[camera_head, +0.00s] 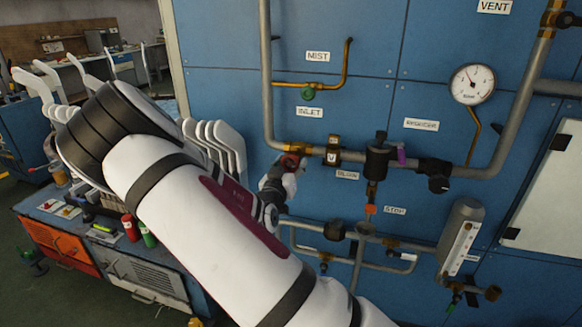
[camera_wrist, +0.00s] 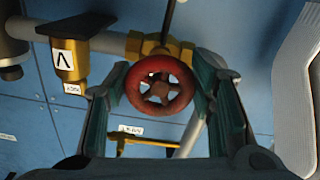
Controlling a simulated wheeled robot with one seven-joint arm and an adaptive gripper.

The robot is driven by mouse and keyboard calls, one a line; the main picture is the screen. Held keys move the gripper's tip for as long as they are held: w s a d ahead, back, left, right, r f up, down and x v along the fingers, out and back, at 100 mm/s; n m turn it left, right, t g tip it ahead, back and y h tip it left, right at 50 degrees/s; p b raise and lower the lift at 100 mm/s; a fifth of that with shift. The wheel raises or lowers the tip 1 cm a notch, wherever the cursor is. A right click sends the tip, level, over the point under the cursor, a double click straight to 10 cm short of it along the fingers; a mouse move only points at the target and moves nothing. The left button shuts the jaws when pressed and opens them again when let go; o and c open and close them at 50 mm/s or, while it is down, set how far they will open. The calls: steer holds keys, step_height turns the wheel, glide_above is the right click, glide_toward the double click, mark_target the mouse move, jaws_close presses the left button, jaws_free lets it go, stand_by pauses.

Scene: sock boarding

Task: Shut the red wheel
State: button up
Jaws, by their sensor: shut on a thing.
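The red wheel (camera_wrist: 160,88) is a round handwheel with spokes on a brass valve body. In the wrist view it sits between the two fingers of my gripper (camera_wrist: 161,92), which are closed on its left and right rims. In the head view the red wheel (camera_head: 290,161) is on the pipe below the INLET label, partly covered by my gripper (camera_head: 284,174). My arm comes in from the lower right and hides part of the panel. The wheel's turn position cannot be told.
A brass fitting (camera_head: 333,150) marked V is on the pipe right of the wheel. A black-bodied regulator (camera_head: 377,162), a gauge (camera_head: 472,84) and lower pipes are further right. White sock boards (camera_head: 226,146) stand close on the left. A green knob (camera_head: 308,94) is above.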

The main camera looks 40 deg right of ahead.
steer(key=m+b, duration=0.1)
steer(key=m, duration=0.1)
steer(key=m+b, duration=0.1)
steer(key=m, duration=0.2)
steer(key=shift+w+a+m, duration=0.1)
steer(key=shift+w+m, duration=0.1)
steer(key=shift+m, duration=0.1)
steer(key=m+b, duration=0.3)
steer(key=m, duration=0.1)
steer(key=shift+w+f, duration=0.1)
steer(key=m+b, duration=0.5)
steer(key=b, duration=0.2)
steer(key=shift+a+m, duration=0.1)
steer(key=shift+m, duration=0.3)
steer(key=m+b, duration=0.3)
steer(key=b, duration=0.2)
steer(key=shift+r+b, duration=0.2)
steer(key=shift+b, duration=0.2)
steer(key=shift+r+m+b, duration=0.1)
steer(key=shift+m+b, duration=0.8)
steer(key=shift+b, duration=0.1)
steer(key=shift+r, duration=0.1)
steer(key=o, duration=1.2)
steer(key=shift+c, duration=0.2)
steer(key=shift+a, duration=0.15)
